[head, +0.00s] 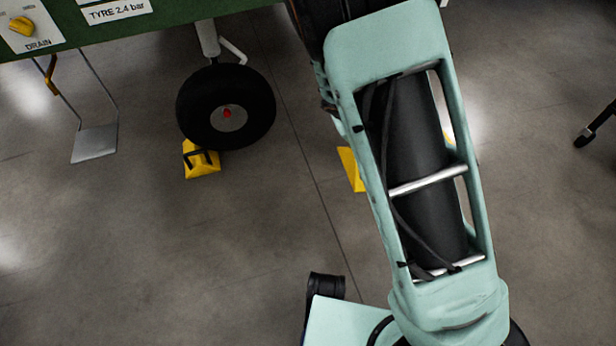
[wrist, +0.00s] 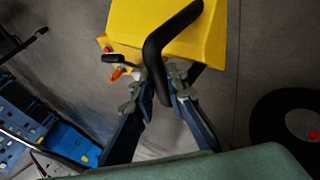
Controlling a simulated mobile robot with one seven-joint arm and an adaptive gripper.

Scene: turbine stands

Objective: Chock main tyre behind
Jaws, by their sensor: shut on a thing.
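The main tyre (head: 190,105), black with a grey hub and red centre, stands on the floor under the green panel in the head view. It also shows at the right of the wrist view (wrist: 264,118). A yellow chock (head: 203,170) with a black handle sits at the tyre's lower left side. In the wrist view my gripper (wrist: 163,80) is shut on the black bar handle (wrist: 153,52) of another yellow chock (wrist: 205,38). In the head view a yellow piece (head: 350,168), probably this held chock, shows right of the tyre, mostly hidden by my arm. My gripper is hidden there.
A green panel (head: 170,22) with labels overhangs the tyre. A metal step (head: 95,143) hangs at the left. A black castor (head: 584,139) stands at the far right. A blue tray-like unit (wrist: 62,138) is at the wrist view's lower left. Floor between tyre and arm is clear.

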